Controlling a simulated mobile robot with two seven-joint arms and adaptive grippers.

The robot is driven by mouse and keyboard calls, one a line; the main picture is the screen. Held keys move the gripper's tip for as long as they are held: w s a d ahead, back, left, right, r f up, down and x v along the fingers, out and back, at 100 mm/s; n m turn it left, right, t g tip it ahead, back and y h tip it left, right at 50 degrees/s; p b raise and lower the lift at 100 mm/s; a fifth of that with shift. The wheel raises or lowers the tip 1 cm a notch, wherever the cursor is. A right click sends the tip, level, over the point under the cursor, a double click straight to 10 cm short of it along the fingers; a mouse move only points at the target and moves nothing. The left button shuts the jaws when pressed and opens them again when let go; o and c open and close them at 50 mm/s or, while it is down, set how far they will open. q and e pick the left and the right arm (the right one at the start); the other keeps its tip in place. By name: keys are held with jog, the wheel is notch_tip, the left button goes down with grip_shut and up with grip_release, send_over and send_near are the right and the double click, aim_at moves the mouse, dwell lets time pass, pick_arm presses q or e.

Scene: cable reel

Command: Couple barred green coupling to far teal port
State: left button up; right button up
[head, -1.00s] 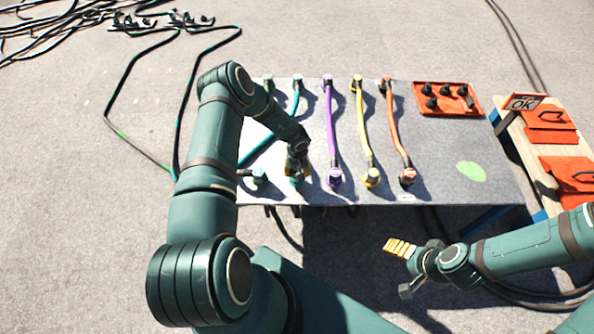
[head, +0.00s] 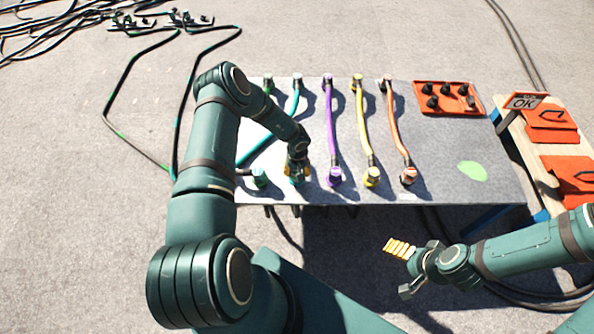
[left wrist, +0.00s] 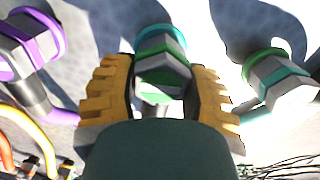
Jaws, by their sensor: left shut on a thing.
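My left gripper (head: 298,171) is at the near edge of the grey panel (head: 430,150). In the left wrist view its yellow fingers (left wrist: 163,72) are shut on a grey hexagonal coupling with a green band (left wrist: 163,82). A teal ring (left wrist: 162,38) sits right at this coupling's end; I cannot tell whether the coupling is fully seated there. Beside it is another grey coupling with a teal band (left wrist: 288,80) and a green ring (left wrist: 268,56). In the head view a teal-topped end (head: 298,81) stands in the back row. My right gripper (head: 399,248) hangs in front of the panel; its opening is unclear.
Purple (head: 331,130), yellow (head: 363,125) and orange (head: 396,130) cables run across the panel. An orange tray (head: 447,98) with black parts is at the back right. The panel around the green spot (head: 472,171) is clear.

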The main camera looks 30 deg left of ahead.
pick_arm(q)
jog(key=shift+f, duration=0.15)
jog(key=o, duration=1.4)
jog(key=shift+c, duration=0.2)
notch_tip(320, 180, up, 12)
